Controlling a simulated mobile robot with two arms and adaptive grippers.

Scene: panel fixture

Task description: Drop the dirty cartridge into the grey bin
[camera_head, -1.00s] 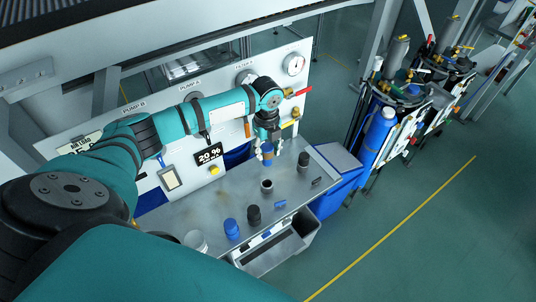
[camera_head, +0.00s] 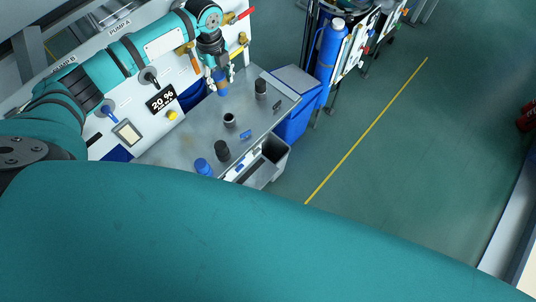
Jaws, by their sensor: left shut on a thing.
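My left gripper (camera_head: 219,76) is shut on a small blue and brown cartridge (camera_head: 222,88), held upright at the back of the metal bench, near the panel. Whether its base touches the bench is hard to tell. The grey bin (camera_head: 277,148) is an open-topped box at the bench's front edge, to the lower right of the gripper. My right gripper is out of view.
On the bench (camera_head: 190,142) stand a dark cylinder (camera_head: 261,88), a dark-topped ring or cup (camera_head: 229,119), a black cap (camera_head: 222,151) and a blue cap (camera_head: 203,167). A blue container (camera_head: 294,122) stands right of the bench.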

